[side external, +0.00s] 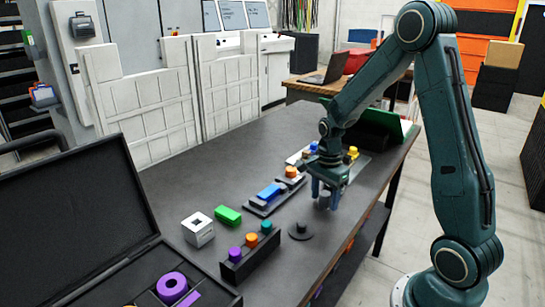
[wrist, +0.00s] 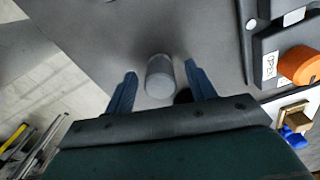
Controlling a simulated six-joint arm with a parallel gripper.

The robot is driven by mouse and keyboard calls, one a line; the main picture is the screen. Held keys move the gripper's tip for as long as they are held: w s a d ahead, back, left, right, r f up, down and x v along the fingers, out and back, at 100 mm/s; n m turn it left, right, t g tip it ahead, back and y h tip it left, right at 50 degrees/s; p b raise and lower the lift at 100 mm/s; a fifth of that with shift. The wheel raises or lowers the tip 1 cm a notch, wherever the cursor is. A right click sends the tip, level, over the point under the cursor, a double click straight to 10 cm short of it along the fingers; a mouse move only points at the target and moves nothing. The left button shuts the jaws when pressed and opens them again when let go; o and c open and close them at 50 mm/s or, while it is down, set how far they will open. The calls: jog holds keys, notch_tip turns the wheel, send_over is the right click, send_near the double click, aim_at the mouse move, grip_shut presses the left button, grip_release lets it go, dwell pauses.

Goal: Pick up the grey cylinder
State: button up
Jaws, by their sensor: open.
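The grey cylinder (wrist: 160,77) stands on the dark table in the wrist view, between and slightly beyond the fingertips of my gripper (wrist: 158,75). The two blue fingers are apart, with a gap to the cylinder on each side. In the side external view my gripper (side external: 325,192) points down low over the table, right of the middle. The grey cylinder (side external: 323,203) shows there only in part, below and between the fingers. I cannot tell whether a finger touches it.
A black round base with a peg (side external: 301,231) is near my gripper. A black fixture with a blue block and orange cylinder (side external: 258,211) lies left. A rack (side external: 228,272) holds purple, orange and teal pegs.

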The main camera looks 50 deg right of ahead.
aim_at(325, 193)
jog(key=shift+c, duration=0.4)
jog(key=c, duration=1)
jog(key=shift+o, duration=0.2)
jog(key=shift+r, duration=0.1)
notch_tip(325, 193, up, 20)
jog(key=shift+o, duration=0.8)
jog(key=shift+c, duration=0.4)
